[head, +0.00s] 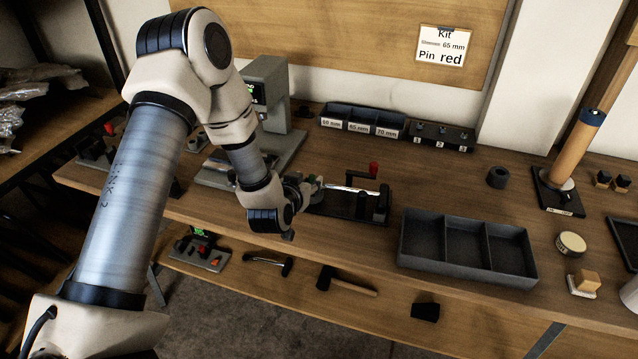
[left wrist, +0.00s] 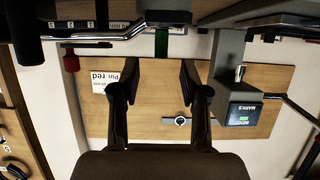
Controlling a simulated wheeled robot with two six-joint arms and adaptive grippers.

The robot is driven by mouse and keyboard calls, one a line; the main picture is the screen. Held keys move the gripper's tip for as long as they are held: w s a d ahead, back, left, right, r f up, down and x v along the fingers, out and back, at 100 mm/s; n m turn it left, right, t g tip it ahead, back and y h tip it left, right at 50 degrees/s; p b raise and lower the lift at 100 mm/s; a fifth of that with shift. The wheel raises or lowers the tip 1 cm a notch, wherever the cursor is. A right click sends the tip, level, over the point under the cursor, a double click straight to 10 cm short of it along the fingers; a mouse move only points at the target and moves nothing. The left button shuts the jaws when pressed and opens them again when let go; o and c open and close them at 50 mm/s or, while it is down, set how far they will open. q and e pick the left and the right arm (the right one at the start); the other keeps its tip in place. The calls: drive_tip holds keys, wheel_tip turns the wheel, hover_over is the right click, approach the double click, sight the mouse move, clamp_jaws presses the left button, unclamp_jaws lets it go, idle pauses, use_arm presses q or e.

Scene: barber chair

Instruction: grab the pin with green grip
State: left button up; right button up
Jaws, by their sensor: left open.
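My left gripper (head: 302,188) is at the left end of a dark bench fixture (head: 345,207). In the left wrist view, which looks upside down, its two fingers (left wrist: 161,68) are apart with nothing between the tips. A green grip (left wrist: 162,44) shows just beyond the fingertips, roughly in line with the gap. It appears apart from the fingers. In the head view the green part is mostly hidden by the gripper. A shiny bent metal rod (head: 352,189) lies along the fixture. My right gripper is not in view.
A grey three-compartment tray (head: 415,262) sits at the bench front, right of the fixture. Labelled bins (head: 362,128) and a numbered holder (head: 442,137) stand behind. A sign (head: 443,47) reads "Pin red".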

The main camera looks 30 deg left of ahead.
use_arm(q)
drive_tip(key=x, duration=0.3)
drive_tip(key=shift+f, duration=0.1)
drive_tip(key=shift+s, duration=0.15)
clamp_jaws()
